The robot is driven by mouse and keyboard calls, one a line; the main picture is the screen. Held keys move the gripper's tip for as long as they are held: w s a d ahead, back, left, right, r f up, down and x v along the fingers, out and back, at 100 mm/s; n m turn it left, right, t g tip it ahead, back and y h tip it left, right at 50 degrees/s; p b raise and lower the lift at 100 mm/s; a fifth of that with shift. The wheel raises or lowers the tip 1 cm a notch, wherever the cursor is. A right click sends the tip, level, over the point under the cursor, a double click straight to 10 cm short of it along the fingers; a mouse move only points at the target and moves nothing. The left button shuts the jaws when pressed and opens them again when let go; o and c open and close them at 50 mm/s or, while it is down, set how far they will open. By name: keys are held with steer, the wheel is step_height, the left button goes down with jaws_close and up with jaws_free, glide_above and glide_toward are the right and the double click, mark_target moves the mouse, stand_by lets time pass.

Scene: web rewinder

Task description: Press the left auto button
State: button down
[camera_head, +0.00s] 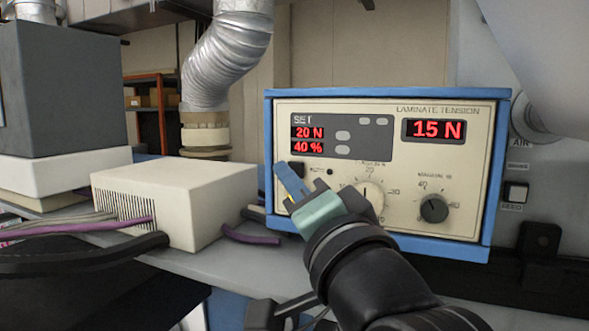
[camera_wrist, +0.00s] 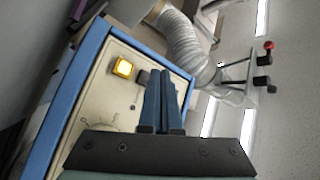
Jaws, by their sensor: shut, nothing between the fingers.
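The laminate tension box has a blue frame and a cream panel (camera_head: 400,180). At the panel's left side is a dark square button (camera_head: 297,168), which also shows in the wrist view (camera_wrist: 143,77). Below it is a lit yellow button (camera_wrist: 122,68), mostly hidden behind my fingers in the head view. The labels are too small to tell which is the auto button. My gripper (camera_head: 281,168) is shut and empty, its blue fingers in front of the panel's left edge. In the wrist view its fingertips (camera_wrist: 160,73) are close beside the dark button; I cannot tell whether they touch.
Red displays (camera_head: 308,140) read 20 N and 40 %, and another (camera_head: 434,130) reads 15 N. A white dial (camera_head: 368,199) and a black knob (camera_head: 434,208) sit right of my gripper. A vented white box (camera_head: 175,200) with cables stands left. A silver duct (camera_head: 228,55) rises behind.

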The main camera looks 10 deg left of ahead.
steer(key=s+a, duration=0.1)
steer(key=s, duration=0.5)
steer(key=shift+p, duration=0.4)
steer(key=shift+w, duration=0.1)
steer(key=s+d+r+n+t+h+b, duration=0.2)
steer(key=s+d+r+n+t+h, duration=0.3)
steer(key=d+t+h, duration=0.5)
step_height(320, 180, up, 3)
steer(key=s+h, duration=0.1)
steer(key=s, duration=0.1)
steer(key=shift+s+d+f+b, duration=0.2)
steer(key=shift+s+d+b, duration=0.05)
steer(key=shift+s+b, duration=0.1)
stand_by(0.8)
